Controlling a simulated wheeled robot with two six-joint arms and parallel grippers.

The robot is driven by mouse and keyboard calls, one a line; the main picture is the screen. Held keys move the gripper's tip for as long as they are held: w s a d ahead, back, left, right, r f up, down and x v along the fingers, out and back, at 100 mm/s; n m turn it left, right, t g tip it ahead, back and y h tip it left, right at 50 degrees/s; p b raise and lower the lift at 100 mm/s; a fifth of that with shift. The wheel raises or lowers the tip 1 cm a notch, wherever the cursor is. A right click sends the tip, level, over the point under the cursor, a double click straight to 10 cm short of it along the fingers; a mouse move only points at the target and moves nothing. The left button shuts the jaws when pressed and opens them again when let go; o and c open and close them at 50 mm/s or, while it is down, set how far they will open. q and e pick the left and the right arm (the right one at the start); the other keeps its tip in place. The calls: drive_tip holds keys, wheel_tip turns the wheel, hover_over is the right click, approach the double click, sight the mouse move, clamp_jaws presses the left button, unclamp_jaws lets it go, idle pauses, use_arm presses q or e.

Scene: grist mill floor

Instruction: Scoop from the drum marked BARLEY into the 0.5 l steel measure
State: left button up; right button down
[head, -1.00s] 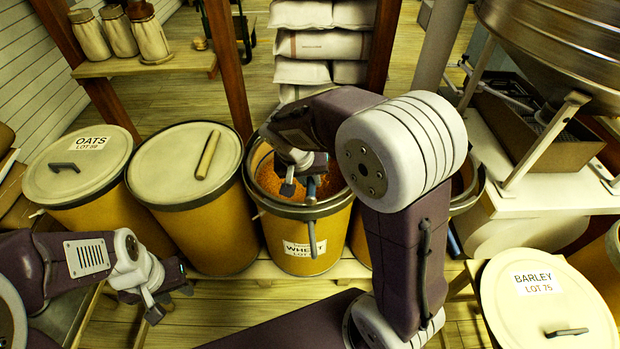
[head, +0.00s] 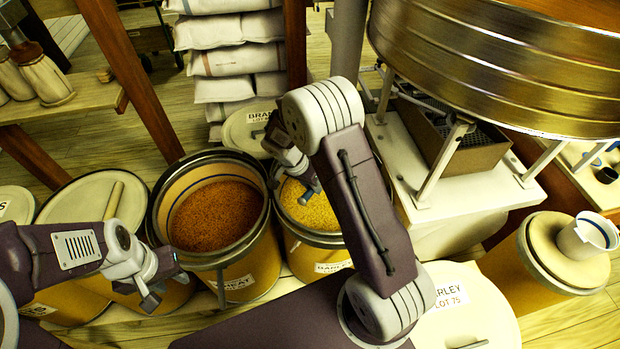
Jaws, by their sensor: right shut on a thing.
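An open drum (head: 317,240) of yellow grain stands mid-picture; its label is partly covered and starts with "BAR". A round lid (head: 490,325) marked BARLEY LOT 75 lies at the lower right, partly behind my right arm. My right gripper (head: 308,188) is over the yellow grain, shut on a thin blue-grey thing, perhaps a scoop handle; its lower end is hard to make out. My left gripper (head: 166,290) is empty, with its fingers apart, in front of the drum of brown grain. I cannot make out a 0.5 l steel measure for sure.
An open drum (head: 154,215) of red-brown grain stands left of the yellow grain. A lidded drum (head: 80,205) is further left. A white cup with a blue band (head: 578,240) sits on a round top at the right. A large metal-banded round tub (head: 500,75) overhangs the upper right.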

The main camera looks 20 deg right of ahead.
drive_tip(key=shift+w+d+g+y+p, duration=0.25)
drive_tip(key=shift+d+g+y+p, duration=0.45)
drive_tip(key=shift+p, duration=1.95)
drive_tip(key=f, duration=0.1)
drive_tip(key=y, duration=0.1)
drive_tip(key=f+g+y+b, duration=0.1)
drive_tip(key=shift+w+d+f, duration=0.25)
drive_tip(key=shift+w+f, duration=0.05)
drive_tip(key=shift+f, duration=0.05)
wheel_tip(320, 180, down, 19)
drive_tip(key=d+t+h+b, duration=0.1)
drive_tip(key=h+b, duration=0.1)
drive_tip(key=b, duration=1.1)
drive_tip(key=shift+t+h, duration=0.9)
drive_tip(key=d+p+v, duration=0.1)
drive_tip(key=p+v, duration=0.1)
drive_tip(key=v, duration=0.4)
drive_tip(key=d+r+p+v, duration=0.1)
drive_tip(key=p+v, duration=0.1)
drive_tip(key=v, duration=0.4)
drive_tip(key=d+p+v, duration=0.2)
drive_tip(key=p+v, duration=0.1)
drive_tip(key=v, duration=0.3)
drive_tip(key=shift+r, duration=0.55)
drive_tip(key=shift+r+b, duration=0.4)
drive_tip(key=shift+b, duration=0.15)
drive_tip(key=shift+s+a+r+h, duration=0.1)
drive_tip(key=shift+r+h, duration=0.25)
drive_tip(key=shift+h, duration=0.05)
